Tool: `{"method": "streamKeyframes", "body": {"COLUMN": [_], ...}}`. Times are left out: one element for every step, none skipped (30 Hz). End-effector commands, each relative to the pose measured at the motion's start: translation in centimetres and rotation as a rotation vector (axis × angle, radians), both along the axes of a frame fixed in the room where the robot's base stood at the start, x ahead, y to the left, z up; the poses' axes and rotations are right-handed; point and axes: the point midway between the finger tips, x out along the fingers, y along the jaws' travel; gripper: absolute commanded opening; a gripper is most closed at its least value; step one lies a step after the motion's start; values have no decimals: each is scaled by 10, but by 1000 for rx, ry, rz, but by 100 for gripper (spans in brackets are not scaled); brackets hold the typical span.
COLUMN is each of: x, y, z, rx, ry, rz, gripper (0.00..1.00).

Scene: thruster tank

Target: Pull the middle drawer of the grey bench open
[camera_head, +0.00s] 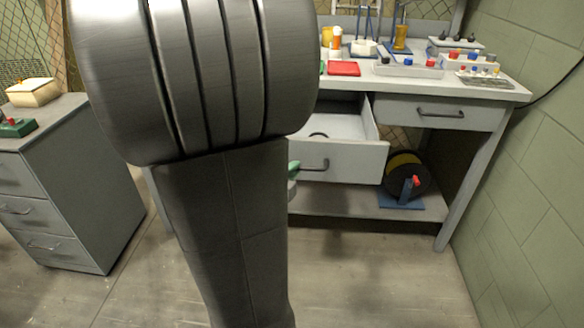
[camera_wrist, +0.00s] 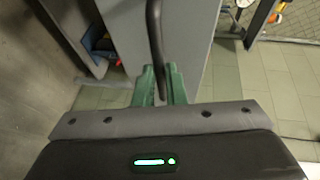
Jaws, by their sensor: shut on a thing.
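The grey bench (camera_head: 515,92) stands at the right in the head view. Its middle drawer (camera_head: 345,160) is pulled out, and its pale inside shows behind the front. The dark bar handle (camera_head: 316,166) is on the drawer front, partly hidden by my arm. My gripper (camera_head: 293,169) shows only as a bit of green beside the handle's left end. In the wrist view my gripper's green fingers (camera_wrist: 161,80) are shut on the handle (camera_wrist: 155,35), one on each side, with the grey drawer front behind it.
A right-hand drawer (camera_head: 440,113) of the bench is closed. A cable reel (camera_head: 408,175) stands on the lower shelf. Small parts and a red tray (camera_head: 343,69) lie on top. A grey cabinet (camera_head: 85,190) stands at left. Floor before the bench is clear.

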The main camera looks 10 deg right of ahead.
Motion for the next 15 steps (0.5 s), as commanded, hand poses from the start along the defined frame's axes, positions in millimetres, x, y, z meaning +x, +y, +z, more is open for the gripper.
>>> {"method": "streamKeyframes", "body": {"x": [-1,-1,-1,-1,-1,-1,0,0,0,0,0,0,0,0,0], "y": [0,0,0,0,0,0,0,0,0,0,0,0,0,0,0], "z": [-1,-1,-1,-1,-1,-1,-1,-1,-1,-1,-1,-1,-1,-1,0], "rx": [1,1,1,1,1,1,1,1,1,1,1,1,1,1,1], "ry": [2,2,2,2,2,2,2,2,2,2,2,2,2,1,1], "rz": [0,0,0,0,0,0,0,0,0,0,0,0,0,0,0], "gripper": [0,0,0,0,0,0,0,0,15,20,26,32,32,32,32]}}
